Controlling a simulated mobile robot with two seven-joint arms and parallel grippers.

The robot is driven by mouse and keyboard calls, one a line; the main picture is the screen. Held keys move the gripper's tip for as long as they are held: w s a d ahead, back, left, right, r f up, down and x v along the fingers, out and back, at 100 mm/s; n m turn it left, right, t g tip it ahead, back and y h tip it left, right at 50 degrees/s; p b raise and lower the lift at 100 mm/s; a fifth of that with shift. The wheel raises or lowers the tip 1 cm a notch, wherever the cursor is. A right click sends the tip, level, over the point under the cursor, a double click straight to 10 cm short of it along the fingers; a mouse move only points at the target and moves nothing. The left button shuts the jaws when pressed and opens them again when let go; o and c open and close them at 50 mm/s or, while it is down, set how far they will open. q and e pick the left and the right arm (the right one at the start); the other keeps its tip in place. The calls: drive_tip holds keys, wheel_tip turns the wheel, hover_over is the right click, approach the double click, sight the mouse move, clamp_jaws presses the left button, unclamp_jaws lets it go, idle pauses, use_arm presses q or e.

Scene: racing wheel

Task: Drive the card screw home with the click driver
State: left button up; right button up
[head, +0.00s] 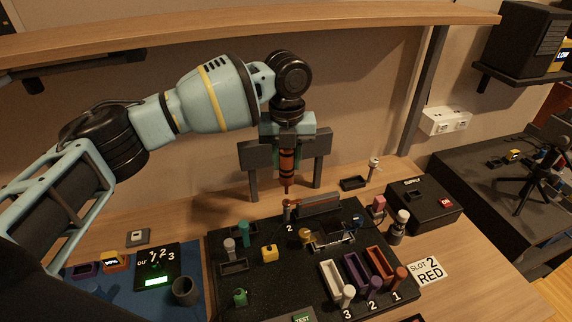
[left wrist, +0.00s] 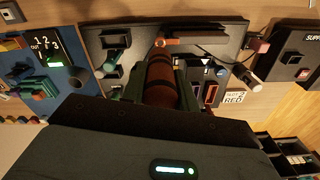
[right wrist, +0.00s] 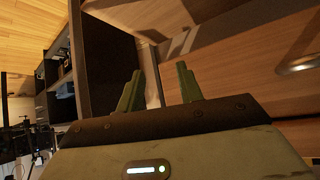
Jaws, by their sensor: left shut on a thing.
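The click driver (head: 287,162), dark red with black bands, hangs upright in my left gripper (head: 288,158), whose green fingers are shut on it. Its thin tip points down at a small copper-coloured post or screw (head: 287,206) at the board's back edge. Tip and post look very close; I cannot tell whether they touch. A grey bar-shaped card (head: 320,205) lies just right of the post. In the left wrist view, the driver (left wrist: 161,78) points at an orange ring. My right gripper (right wrist: 158,88) is open and empty, seen only in its wrist view.
The black board (head: 218,283) carries coloured blocks, pegs and slots. A dark two-legged frame (head: 253,183) shows around my left gripper. A black supply box (head: 425,210) stands right, a blue mat (head: 80,272) left. A wooden shelf (head: 220,22) runs overhead.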

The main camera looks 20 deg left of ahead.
use_arm(q)
drive_tip(key=shift+r+p, duration=0.3)
drive_tip(key=shift+r, duration=1.25)
use_arm(e)
drive_tip(key=shift+w+r, duration=0.5)
drive_tip(key=shift+r, duration=0.05)
